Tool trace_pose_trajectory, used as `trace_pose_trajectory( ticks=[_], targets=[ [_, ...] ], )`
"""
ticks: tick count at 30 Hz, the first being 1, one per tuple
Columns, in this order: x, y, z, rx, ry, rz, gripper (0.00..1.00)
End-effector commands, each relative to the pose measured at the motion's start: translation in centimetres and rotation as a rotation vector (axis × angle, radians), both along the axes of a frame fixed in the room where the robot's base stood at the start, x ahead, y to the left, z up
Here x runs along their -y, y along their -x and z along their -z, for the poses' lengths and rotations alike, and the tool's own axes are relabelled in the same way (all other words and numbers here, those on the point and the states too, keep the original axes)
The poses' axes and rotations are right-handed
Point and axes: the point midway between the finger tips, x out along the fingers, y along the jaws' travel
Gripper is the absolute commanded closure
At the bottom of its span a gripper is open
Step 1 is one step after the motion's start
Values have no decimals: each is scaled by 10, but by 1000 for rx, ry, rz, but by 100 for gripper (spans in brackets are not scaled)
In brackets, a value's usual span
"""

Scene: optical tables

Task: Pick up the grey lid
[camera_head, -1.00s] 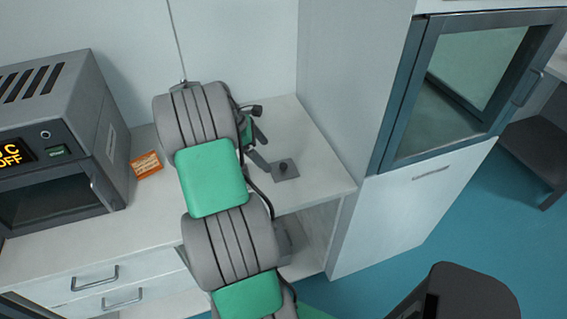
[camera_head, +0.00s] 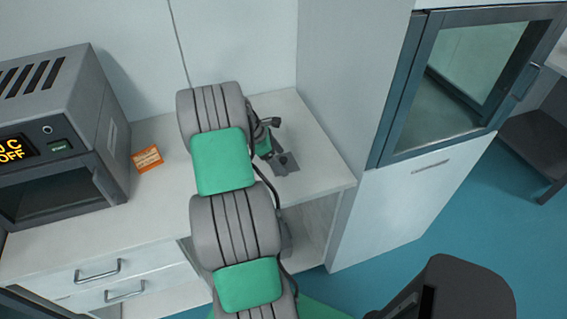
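The grey lid (camera_head: 291,168) is a small flat square plate near the right end of the white counter. Its dark knob, plain a second ago, is now largely covered by my fingers. My gripper (camera_head: 281,153) is right at the lid, reaching it from the upper left. The fingers overlap the knob in this view. I cannot tell whether they touch it or how far apart they are. The lid appears to lie flat on the counter.
A grey oven-like device (camera_head: 60,140) with a lit display stands at the left. An orange label card (camera_head: 148,159) lies beside it. A tall white cabinet (camera_head: 340,90) with a glass door rises just right of the lid. The counter (camera_head: 320,165) has free room around the lid.

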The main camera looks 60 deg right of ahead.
Motion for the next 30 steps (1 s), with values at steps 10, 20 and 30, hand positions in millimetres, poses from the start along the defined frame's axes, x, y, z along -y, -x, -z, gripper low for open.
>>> trace_pose_trajectory(
  ticks=[10,20,30],
  targets=[
    [0,0,0,0,0,0,45],
    [0,0,-1,0,1,0,57],
    [1,-2,-60,5,8,0,57]
  ],
)
